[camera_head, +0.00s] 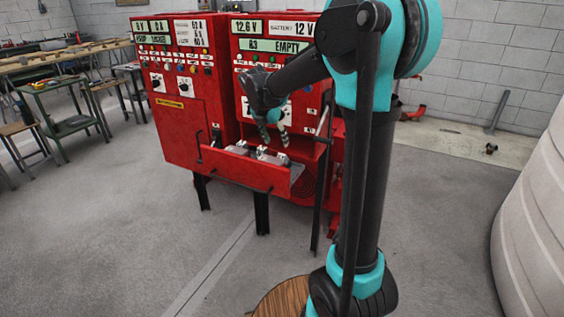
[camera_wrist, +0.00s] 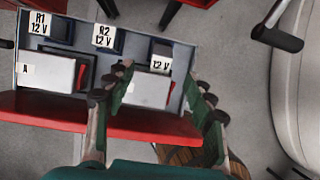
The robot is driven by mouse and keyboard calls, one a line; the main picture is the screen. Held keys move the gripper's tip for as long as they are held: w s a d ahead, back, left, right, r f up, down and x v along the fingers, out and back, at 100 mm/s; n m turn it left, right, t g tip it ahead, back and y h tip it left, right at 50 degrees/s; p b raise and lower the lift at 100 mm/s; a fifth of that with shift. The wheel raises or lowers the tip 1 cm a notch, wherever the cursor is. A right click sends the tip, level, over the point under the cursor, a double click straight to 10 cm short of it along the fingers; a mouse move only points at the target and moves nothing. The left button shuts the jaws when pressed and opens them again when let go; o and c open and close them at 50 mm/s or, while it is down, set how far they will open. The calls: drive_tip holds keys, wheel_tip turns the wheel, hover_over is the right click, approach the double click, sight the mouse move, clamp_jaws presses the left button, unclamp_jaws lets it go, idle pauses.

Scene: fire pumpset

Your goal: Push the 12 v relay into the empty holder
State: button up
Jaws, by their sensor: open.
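An open red drawer (camera_head: 240,171) on the panel holds the parts; its red front edge (camera_wrist: 45,112) crosses the wrist view. A dark block with a "12 V" label (camera_wrist: 161,62) sits at the drawer's back right. To its left are dark blocks with labels "R1 12 V" (camera_wrist: 38,25) and "R2 12 V" (camera_wrist: 102,37). Two pale boxes with red sides lie in front, one at left (camera_wrist: 48,72) and one at right (camera_wrist: 150,87). My gripper (camera_wrist: 164,90) is open above the right box, a finger towards each side; contact is unclear. The gripper (camera_head: 273,136) also shows over the drawer. Which part is the empty holder is unclear.
The red panel (camera_head: 185,110) rises behind the drawer, with displays reading "12.6 V" and "EMPTY". A black handle (camera_wrist: 277,36) is at upper right in the wrist view. A green bench (camera_head: 60,110) stands far left. Grey floor in front is open.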

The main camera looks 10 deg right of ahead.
sight(282, 154)
drive_tip(key=x, duration=1)
drive_tip(key=shift+s+d+f, duration=0.15)
clamp_jaws()
